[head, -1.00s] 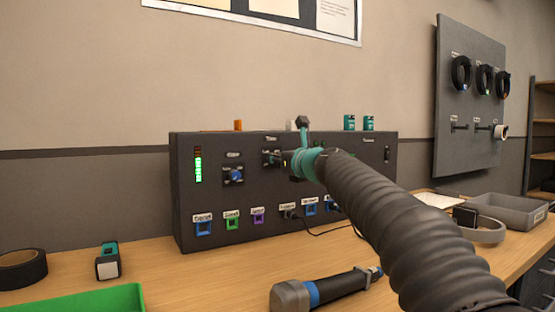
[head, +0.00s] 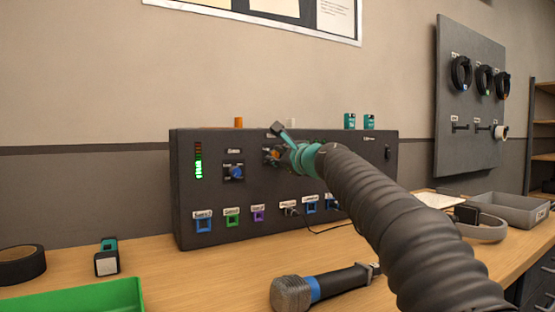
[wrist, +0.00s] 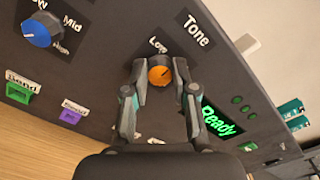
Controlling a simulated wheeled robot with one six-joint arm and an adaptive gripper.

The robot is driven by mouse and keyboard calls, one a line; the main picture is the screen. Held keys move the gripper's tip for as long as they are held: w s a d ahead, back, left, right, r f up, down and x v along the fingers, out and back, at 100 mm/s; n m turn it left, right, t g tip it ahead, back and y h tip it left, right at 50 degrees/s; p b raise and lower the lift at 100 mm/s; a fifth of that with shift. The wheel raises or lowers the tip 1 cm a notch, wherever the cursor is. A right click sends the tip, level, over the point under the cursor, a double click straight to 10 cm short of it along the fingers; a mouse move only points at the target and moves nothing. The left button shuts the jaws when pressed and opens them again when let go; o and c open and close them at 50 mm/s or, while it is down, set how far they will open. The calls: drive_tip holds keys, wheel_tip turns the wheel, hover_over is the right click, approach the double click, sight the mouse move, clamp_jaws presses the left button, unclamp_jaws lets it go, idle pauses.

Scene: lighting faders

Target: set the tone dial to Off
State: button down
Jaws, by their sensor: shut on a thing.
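The tone dial (wrist: 159,73) is an orange knob on the dark panel, under a "Tone" label, with a "Low" mark beside it. In the wrist view my gripper (wrist: 160,84) has one finger on each side of the dial and is shut on it. The dial's pointer line is small, and I cannot tell exactly which mark it points at; any other position marks around it are hidden by the fingers. In the head view the dial (head: 275,155) shows just left of my gripper (head: 284,156), partly covered by it.
A blue dial (head: 236,173) sits left on the same panel (head: 215,200). A lit green "Ready" display (wrist: 217,122) is beside my right finger. Coloured sockets and a cable run below. A microphone (head: 320,286), tape roll (head: 22,265) and green tray (head: 80,300) lie on the table.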

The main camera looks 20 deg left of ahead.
drive_tip(key=n+b, duration=0.1)
drive_tip(key=n, duration=0.2)
drive_tip(key=shift+f+n, duration=0.15)
drive_tip(key=shift+n, duration=0.25)
drive_tip(key=n+b, duration=0.2)
drive_tip(key=n, duration=0.5)
drive_tip(key=n+b, duration=0.2)
drive_tip(key=n, duration=0.6)
drive_tip(key=n+b, duration=0.2)
drive_tip(key=n, duration=0.5)
drive_tip(key=shift+w+f+n, duration=0.1)
drive_tip(key=shift+f+n, duration=0.15)
drive_tip(key=shift+n, duration=0.05)
drive_tip(key=c, duration=0.9)
unclamp_jaws()
drive_tip(key=shift+r, duration=0.1)
drive_tip(key=shift+d, duration=0.1)
